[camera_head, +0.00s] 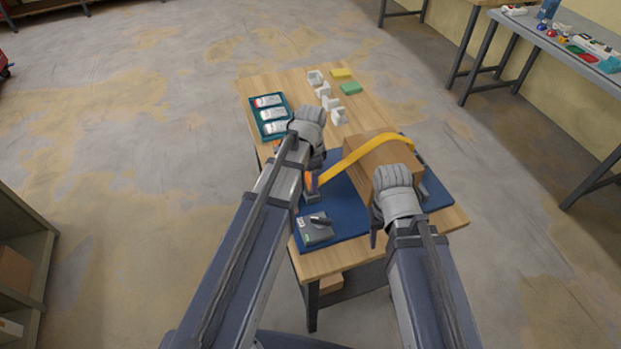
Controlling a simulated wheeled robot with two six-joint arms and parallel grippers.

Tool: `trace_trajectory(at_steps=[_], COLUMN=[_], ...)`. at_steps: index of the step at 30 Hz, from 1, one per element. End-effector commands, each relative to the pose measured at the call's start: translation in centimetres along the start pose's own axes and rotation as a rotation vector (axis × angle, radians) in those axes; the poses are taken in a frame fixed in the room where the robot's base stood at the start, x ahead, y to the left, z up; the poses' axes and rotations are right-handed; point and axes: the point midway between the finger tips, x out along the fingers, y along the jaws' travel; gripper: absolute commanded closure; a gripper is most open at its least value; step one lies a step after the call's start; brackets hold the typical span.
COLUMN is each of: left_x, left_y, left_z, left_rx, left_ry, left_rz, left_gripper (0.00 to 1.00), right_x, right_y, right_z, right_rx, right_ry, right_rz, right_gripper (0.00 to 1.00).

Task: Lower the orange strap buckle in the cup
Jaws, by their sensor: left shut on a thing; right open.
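The yellow-orange strap (362,154) arches over a brown box (388,155) and runs down to the left. Its lower left end, by a small orange and dark piece (310,181), is just below my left gripper (312,152). My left gripper is shut on the strap's buckle end, but its fingertips are mostly hidden by my own wrist. A small dark holder (311,196), seemingly the cup, stands under that end on the blue mat (345,208); I cannot tell whether the buckle touches it. My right gripper (392,212) is open at the front of the box, its fingers partly hidden.
A grey device (315,230) lies on the mat's front left corner. A teal tray (284,136) with several white-and-red items is at the table's left. White sockets (330,103), a yellow block (341,73) and a green block (350,88) lie at the back.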

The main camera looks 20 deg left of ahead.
Motion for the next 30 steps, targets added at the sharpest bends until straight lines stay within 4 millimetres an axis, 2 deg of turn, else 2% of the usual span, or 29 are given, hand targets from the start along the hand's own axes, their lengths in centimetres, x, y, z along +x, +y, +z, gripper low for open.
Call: trace_trajectory(at_steps=[15, 16, 25, 30], left_x=[0.82, 0.80, 0.74, 0.74], left_y=[0.00, 0.00, 0.00, 0.00], left_z=[0.00, 0.00, 0.00, 0.00], left_rx=[0.000, 0.000, 0.000, 0.000], left_ry=[0.000, 0.000, 0.000, 0.000], left_rz=[0.000, 0.000, 0.000, 0.000], left_gripper=[1.00, 0.39, 0.06, 0.05], right_x=[0.81, 0.79, 0.73, 0.74], right_y=[-0.08, -0.08, -0.07, -0.07], right_z=[-0.05, -0.05, -0.04, -0.04], right_rx=[0.000, 0.000, 0.000, 0.000], right_ry=[0.000, 0.000, 0.000, 0.000], right_rz=[0.000, 0.000, 0.000, 0.000], right_gripper=[0.50, 0.50, 0.50, 0.50])
